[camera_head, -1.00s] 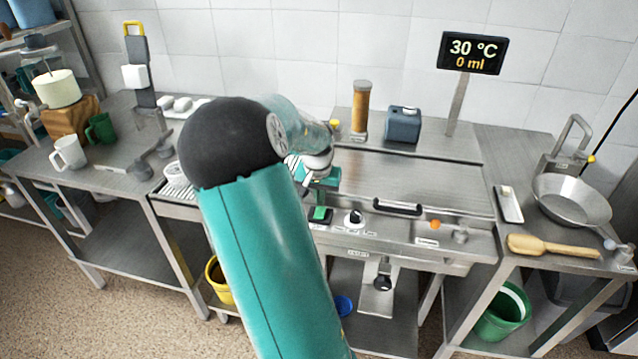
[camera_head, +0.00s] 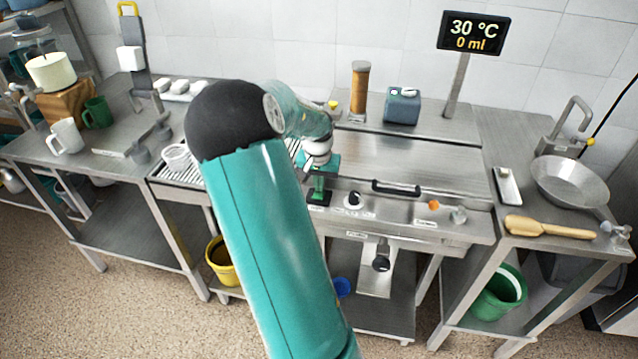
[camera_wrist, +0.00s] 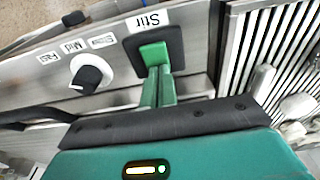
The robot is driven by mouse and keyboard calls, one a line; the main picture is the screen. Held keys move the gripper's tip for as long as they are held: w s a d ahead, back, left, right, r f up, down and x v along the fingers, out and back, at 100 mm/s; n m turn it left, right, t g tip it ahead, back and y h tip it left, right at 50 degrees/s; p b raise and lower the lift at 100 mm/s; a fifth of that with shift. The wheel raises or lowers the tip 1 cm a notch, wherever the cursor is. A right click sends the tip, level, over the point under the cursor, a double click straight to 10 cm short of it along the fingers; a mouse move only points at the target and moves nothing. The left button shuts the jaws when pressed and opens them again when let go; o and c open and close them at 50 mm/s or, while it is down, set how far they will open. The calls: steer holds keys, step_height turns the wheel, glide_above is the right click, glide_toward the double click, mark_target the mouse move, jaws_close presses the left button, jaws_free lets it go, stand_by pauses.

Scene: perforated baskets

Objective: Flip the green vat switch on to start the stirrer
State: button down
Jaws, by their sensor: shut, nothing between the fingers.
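In the head view my gripper (camera_head: 318,197) points down at the panel and hides most of the switch. The steel vat (camera_head: 450,165) has a closed flat lid with a black handle.
A black-and-white knob (camera_head: 354,200) sits right of the switch, and an orange button (camera_head: 433,205) farther right. A display (camera_head: 474,32) reads 30 °C and 0 ml. A slotted drain rack (camera_head: 190,172) lies left of the vat. A pan (camera_head: 570,183) and wooden paddle (camera_head: 550,228) lie on the right table.

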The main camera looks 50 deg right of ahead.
steer(key=shift+a+f, duration=0.1)
steer(key=shift+a, duration=0.1)
steer(key=shift+s+a, duration=0.35)
steer(key=shift+a, duration=0.35)
steer(key=shift+d+r, duration=0.1)
steer(key=shift+r, duration=0.2)
steer(key=shift+r, duration=0.25)
step_height(320, 180, up, 13)
steer(key=s+a, duration=0.1)
steer(key=a, duration=0.1)
steer(key=shift+a, duration=0.15)
